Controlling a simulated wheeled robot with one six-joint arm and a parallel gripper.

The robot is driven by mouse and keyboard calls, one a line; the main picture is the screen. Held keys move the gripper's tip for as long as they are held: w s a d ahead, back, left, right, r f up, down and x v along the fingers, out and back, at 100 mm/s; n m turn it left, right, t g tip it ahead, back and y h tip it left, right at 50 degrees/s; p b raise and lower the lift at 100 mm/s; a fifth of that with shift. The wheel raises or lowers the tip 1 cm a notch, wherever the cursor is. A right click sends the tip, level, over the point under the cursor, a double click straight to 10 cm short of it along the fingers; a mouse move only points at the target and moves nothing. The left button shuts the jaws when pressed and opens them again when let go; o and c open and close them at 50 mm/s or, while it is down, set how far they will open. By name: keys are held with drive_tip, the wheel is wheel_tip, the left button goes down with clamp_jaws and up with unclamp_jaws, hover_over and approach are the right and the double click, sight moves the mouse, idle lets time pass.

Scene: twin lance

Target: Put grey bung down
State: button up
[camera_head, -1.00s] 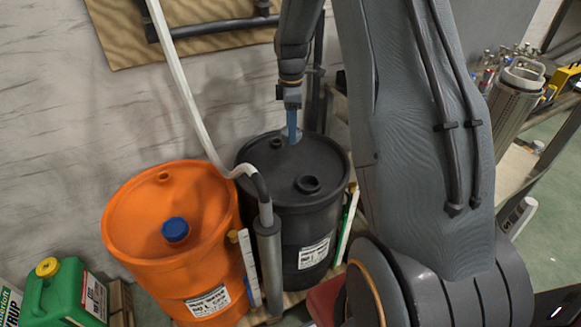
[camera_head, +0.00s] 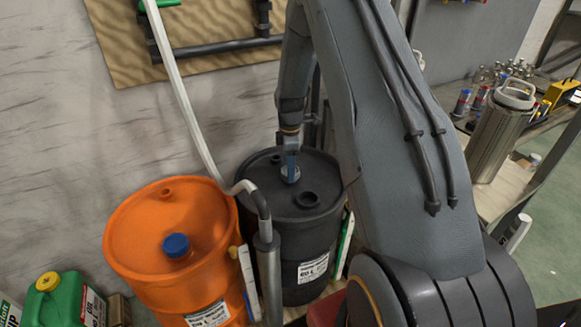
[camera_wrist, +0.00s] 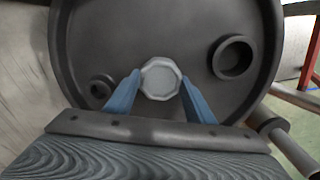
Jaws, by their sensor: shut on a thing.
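The grey bung (camera_wrist: 160,78) is a pale, many-sided cap held between the two blue fingertips of my gripper (camera_head: 290,167). In the head view the bung (camera_head: 290,176) shows below the fingers, over the middle of the black drum's lid (camera_head: 268,200). In the wrist view it lies between the drum's small round opening (camera_wrist: 102,87) at left and its large raised opening (camera_wrist: 232,57) at right, over neither. I cannot tell whether the bung touches the lid. The large opening (camera_head: 307,199) looks uncovered.
An orange drum (camera_head: 140,235) with a blue cap (camera_head: 177,246) stands at left. A white hose (camera_head: 185,100) runs down to a grey tube (camera_head: 266,262) between the drums. A green jug (camera_head: 50,298) is at lower left. A shelf with a steel canister (camera_head: 497,135) stands at right.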

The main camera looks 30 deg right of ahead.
drive_tip(key=shift+f, duration=0.15)
drive_tip(key=o, duration=1)
wheel_tip(320, 180, up, 12)
drive_tip(key=shift+r+b, duration=0.2)
drive_tip(key=shift+b, duration=1.05)
drive_tip(key=s+a+r+m, duration=0.1)
drive_tip(key=s+a+m, duration=0.3)
drive_tip(key=s, duration=0.5)
drive_tip(key=s+a+m, duration=0.5)
drive_tip(key=s, duration=0.4)
drive_tip(key=s+a+r+m, duration=0.1)
drive_tip(key=s+a+m, duration=0.3)
drive_tip(key=s, duration=0.5)
drive_tip(key=shift+s+a+r+m, duration=0.3)
drive_tip(key=shift+s+a+m, duration=0.1)
drive_tip(key=shift+a, duration=0.35)
